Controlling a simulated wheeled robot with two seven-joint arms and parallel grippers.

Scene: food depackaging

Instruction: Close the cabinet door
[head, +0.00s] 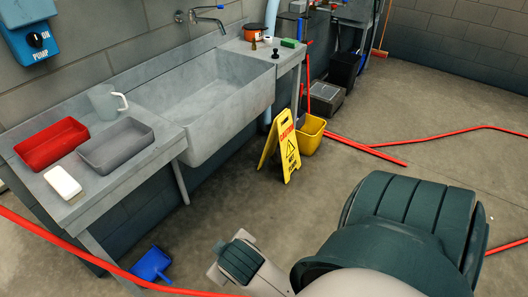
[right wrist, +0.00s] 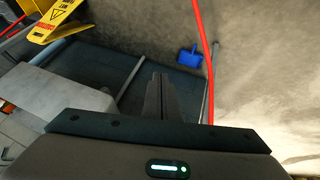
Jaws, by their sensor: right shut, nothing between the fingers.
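No cabinet door is recognisable in either view. In the right wrist view my right gripper (right wrist: 160,95) has its two fingers together, with nothing between them. It points down past the edge of the grey sink unit (right wrist: 65,95) toward the floor. In the head view my right arm fills the lower right and reaches toward the bottom middle; its fingertips cannot be made out there. My left gripper is in neither view.
A concrete sink (head: 215,85) and counter line the left wall, holding a red tray (head: 50,143), grey tray (head: 115,147) and mug (head: 106,102). A yellow sign (head: 281,148), yellow bucket (head: 311,134), blue dustpan (head: 152,265) and red hose (head: 60,237) are nearby. Floor at right is mostly open.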

